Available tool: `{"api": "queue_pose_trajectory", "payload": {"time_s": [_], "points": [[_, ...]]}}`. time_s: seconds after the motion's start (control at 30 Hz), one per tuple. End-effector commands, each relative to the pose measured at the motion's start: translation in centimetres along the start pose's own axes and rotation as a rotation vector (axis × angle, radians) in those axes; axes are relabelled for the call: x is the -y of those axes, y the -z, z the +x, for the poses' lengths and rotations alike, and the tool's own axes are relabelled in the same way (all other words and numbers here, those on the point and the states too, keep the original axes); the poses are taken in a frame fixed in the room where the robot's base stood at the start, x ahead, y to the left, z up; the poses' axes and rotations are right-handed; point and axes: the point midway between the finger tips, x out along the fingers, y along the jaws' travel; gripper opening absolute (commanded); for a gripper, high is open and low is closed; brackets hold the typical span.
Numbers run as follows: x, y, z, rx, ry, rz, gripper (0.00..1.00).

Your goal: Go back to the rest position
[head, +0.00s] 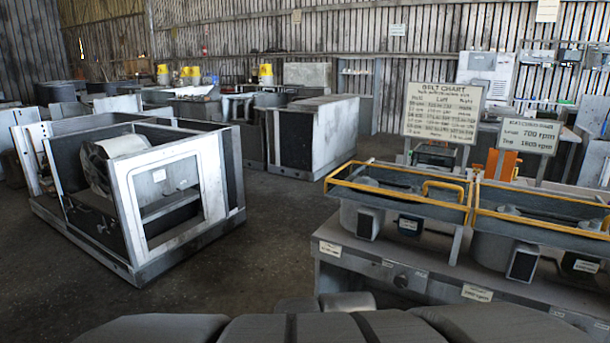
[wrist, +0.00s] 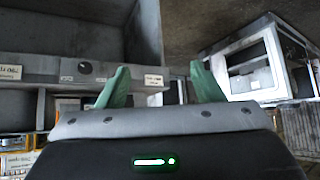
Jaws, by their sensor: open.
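My gripper (wrist: 162,88) shows in the wrist view with its two green fingers spread apart and nothing between them. It is open and empty. Beyond the fingers, the wrist view shows the front of a grey bench (wrist: 45,68) with small white labels at the left and a white-framed housing (wrist: 255,65) at the right, both apart from the fingers. The head view does not show the gripper; only grey rounded parts of my own body show along its bottom edge.
In the head view the open-sided blower housing (head: 133,243) stands on the floor at left. The grey bench (head: 400,275) with yellow-railed units (head: 400,197) and a belt chart sign (head: 442,112) is at right. A large box housing (head: 325,140) stands farther back. Dark floor (head: 275,230) between them is clear.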

Motion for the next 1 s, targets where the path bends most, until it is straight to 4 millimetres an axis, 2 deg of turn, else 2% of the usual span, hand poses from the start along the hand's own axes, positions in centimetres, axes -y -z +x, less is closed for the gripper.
{"api": "queue_pose_trajectory", "payload": {"time_s": [0.47, 0.87, 1.0], "points": [[-1.0, -6.5, 0.3, 0.130, -0.021, 0.070, 0.60], [-0.2, -12.7, 0.3, 0.286, -0.006, -0.003, 0.60], [-0.4, -12.0, -0.3, 0.273, -0.010, -0.036, 0.60]]}}
